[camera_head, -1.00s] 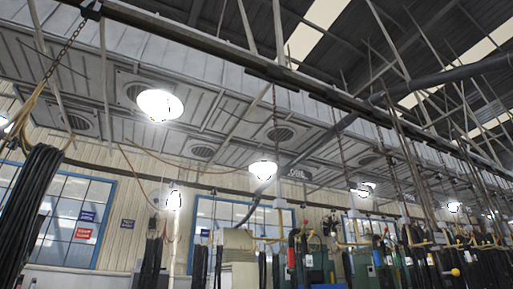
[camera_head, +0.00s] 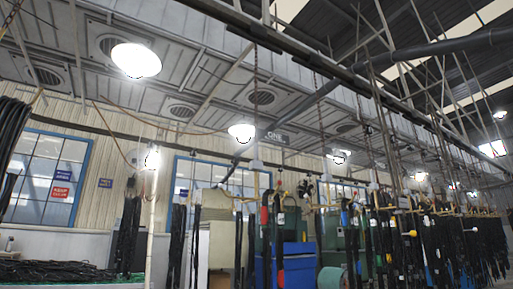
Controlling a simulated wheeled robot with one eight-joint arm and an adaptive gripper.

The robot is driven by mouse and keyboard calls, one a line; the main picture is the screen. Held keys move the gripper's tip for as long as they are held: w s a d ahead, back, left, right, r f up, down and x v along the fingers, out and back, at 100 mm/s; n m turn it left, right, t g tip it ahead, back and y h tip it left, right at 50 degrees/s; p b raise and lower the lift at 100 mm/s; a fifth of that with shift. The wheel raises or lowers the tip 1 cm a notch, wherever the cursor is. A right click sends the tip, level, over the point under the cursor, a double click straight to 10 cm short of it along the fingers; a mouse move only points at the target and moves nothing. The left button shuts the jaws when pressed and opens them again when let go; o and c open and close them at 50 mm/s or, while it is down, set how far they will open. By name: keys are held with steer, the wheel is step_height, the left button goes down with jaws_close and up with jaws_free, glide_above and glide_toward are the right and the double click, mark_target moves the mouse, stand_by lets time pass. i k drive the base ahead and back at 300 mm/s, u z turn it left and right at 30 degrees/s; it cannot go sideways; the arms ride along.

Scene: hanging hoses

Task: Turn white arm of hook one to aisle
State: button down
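Pale yellowish bars (camera_head: 243,196) reach out sideways at the block's lower end, with black hoses (camera_head: 251,240) hanging below. The bars are too small to tell which is the white arm or which way it points. My gripper is not in the frame.
More hooks with hoses (camera_head: 385,240) hang in a row to the right. A blue bin (camera_head: 298,265) stands behind hoses. A black hose bundle (camera_head: 12,140) hangs at far left, above a counter piled with dark hoses (camera_head: 60,270). Blue-framed windows line the wall.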

mark_target(255, 198)
steer(key=z, duration=0.65)
steer(key=k, duration=0.85)
steer(key=z, duration=1.05)
steer(key=k, duration=0.5)
steer(key=z, duration=0.2)
steer(key=i, duration=0.85)
steer(key=u, duration=0.55)
steer(key=i, duration=1.1)
steer(key=u, duration=0.95)
steer(key=i, duration=0.95)
steer(key=u, duration=1.15)
steer(key=i, duration=0.65)
steer(key=u, duration=0.4)
